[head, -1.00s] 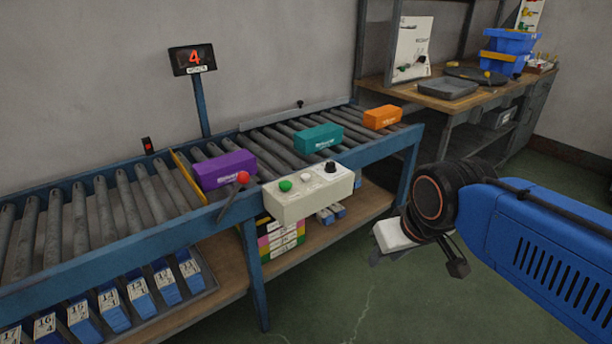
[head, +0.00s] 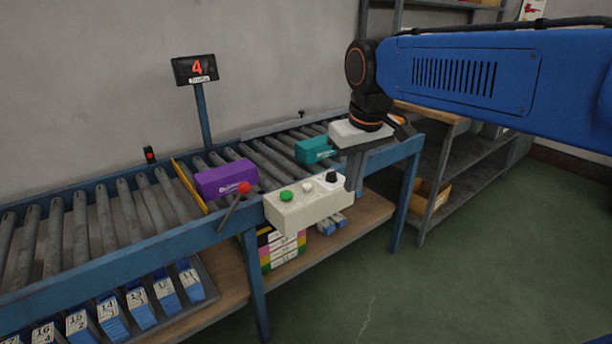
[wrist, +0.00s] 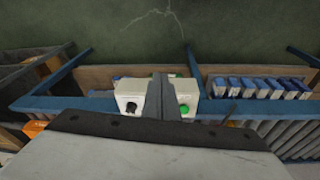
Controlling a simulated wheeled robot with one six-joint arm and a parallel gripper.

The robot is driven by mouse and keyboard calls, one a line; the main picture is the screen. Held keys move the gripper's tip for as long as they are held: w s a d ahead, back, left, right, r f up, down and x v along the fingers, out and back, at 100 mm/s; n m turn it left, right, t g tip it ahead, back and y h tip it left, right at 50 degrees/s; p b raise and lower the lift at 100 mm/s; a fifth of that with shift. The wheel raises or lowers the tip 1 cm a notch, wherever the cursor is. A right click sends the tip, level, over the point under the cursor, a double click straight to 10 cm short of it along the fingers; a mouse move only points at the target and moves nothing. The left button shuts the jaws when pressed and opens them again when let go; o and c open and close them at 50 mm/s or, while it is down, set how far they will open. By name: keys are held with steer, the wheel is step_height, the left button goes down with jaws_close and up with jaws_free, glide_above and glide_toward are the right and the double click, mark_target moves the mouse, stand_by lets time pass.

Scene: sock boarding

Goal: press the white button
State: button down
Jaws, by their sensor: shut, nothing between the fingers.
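The white button (head: 308,187) sits on top of a cream control box (head: 298,212), between a green button (head: 286,196) and a black knob (head: 331,177). The box is fixed to the front rail of the roller conveyor. My gripper (head: 353,184) points down with its fingers together and empty, just right of the box in the head view and apart from the white button. In the wrist view the shut fingers (wrist: 160,80) cover the middle of the box, hiding the white button; the green button (wrist: 183,109) and black knob (wrist: 131,107) show on either side.
A lever with a red ball (head: 244,187) stands left of the box. A purple box (head: 226,181) and a teal box (head: 314,150) lie on the rollers. A display (head: 195,68) reading 4 stands behind. Green floor (head: 440,290) in front is clear.

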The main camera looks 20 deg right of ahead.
mark_target(306, 186)
steer(key=w+a+r+n+g, duration=0.1)
steer(key=w+a+r, duration=0.2)
steer(key=w, duration=0.5)
steer(key=w+a+r+n+g, duration=0.1)
steer(key=w+a+r, duration=0.1)
steer(key=w, duration=0.7)
steer(key=shift+w+a+r+h, duration=0.15)
steer(key=shift+a+r+h, duration=0.15)
steer(key=shift+a+r, duration=0.15)
steer(key=shift+f, duration=0.15)
steer(key=f, duration=1.4)
steer(key=shift+w+d, duration=0.15)
steer(key=shift+d, duration=0.1)
steer(key=shift+f, duration=1.05)
step_height(306, 186, up, 15)
steer(key=shift+a, duration=0.3)
steer(key=shift+s+f, duration=0.1)
steer(key=shift+s, duration=0.15)
